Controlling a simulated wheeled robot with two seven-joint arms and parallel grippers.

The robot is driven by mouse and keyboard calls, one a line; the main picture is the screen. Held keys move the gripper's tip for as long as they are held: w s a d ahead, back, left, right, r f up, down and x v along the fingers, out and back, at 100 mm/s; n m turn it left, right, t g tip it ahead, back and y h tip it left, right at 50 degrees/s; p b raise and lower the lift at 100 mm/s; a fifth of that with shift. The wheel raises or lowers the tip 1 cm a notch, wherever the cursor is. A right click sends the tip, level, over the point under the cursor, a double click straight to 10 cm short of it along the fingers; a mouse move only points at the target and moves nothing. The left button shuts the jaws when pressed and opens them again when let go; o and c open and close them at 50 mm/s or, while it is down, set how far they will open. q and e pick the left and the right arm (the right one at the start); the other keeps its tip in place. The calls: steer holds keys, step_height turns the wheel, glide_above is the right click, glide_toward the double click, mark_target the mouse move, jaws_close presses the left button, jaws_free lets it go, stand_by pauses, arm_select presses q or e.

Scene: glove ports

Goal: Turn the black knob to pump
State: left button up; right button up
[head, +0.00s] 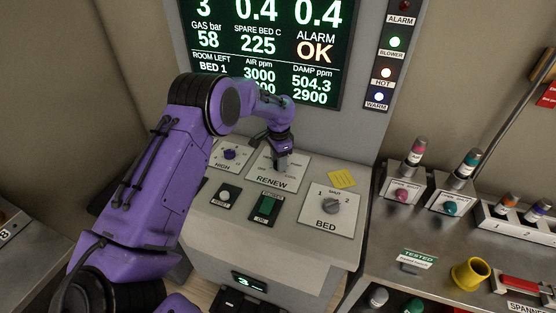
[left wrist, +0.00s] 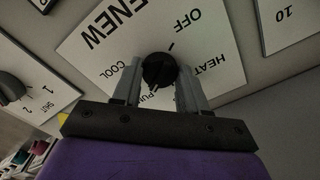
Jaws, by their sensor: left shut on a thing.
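The black knob (left wrist: 159,71) sits on the white RENEW plate (left wrist: 110,45), which carries the words OFF, HEAT, COOL and a partly hidden word starting with PU. My left gripper (left wrist: 160,84) is shut on the knob, with one finger on each side. A dark mark lies between the knob and OFF; I cannot tell whether it is the knob's pointer or a tick on the plate. In the head view my left gripper (head: 280,162) comes down over the RENEW plate (head: 272,182) and hides the knob. My right gripper is not in view.
On the same panel are a BED knob (head: 331,206), a blue knob (head: 230,155), a green switch (head: 267,207), a white button (head: 224,197) and a yellow note (head: 341,179). A display (head: 270,45) stands behind.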

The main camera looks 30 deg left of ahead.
arm_select(q)
steer(key=shift+d+f, duration=0.1)
steer(key=shift+d, duration=0.05)
steer(key=o, duration=0.8)
steer(key=shift+c, duration=0.2)
steer(key=o, duration=0.3)
steer(key=shift+w, duration=0.15)
steer(key=shift+w+f, duration=0.1)
steer(key=shift+w, duration=0.05)
steer(key=shift+r, duration=0.3)
step_height(320, 180, up, 9)
steer(key=b, duration=0.3)
steer(key=shift+f, duration=0.15)
steer(key=shift+r, duration=0.6)
